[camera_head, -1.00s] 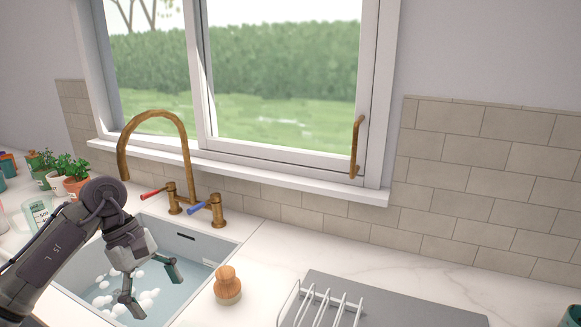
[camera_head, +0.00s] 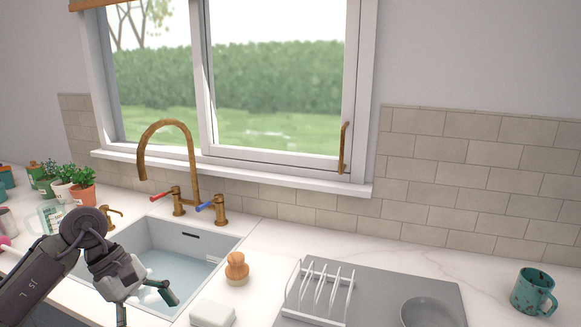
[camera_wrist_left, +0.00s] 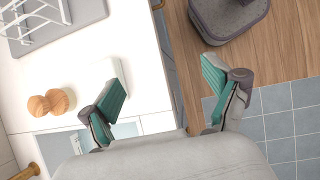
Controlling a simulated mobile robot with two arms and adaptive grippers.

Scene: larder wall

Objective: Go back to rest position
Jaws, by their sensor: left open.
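My left gripper (camera_head: 143,305) is open and empty at the lower left of the head view, in front of the sink's near part. Its two green-padded fingers are spread apart in the left wrist view (camera_wrist_left: 163,72), with the counter edge and floor beyond them. The sink (camera_head: 165,247) holds pale blue water and is partly hidden by my left arm. My right gripper shows in neither view.
A brass tap (camera_head: 193,170) stands behind the sink. A wooden brush (camera_head: 237,268) and a white soap block (camera_head: 212,313) are right of it. Further right are a white rack (camera_head: 320,290), a grey bowl (camera_head: 428,312) and a teal mug (camera_head: 532,292). Potted plants (camera_head: 82,187) stand left.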

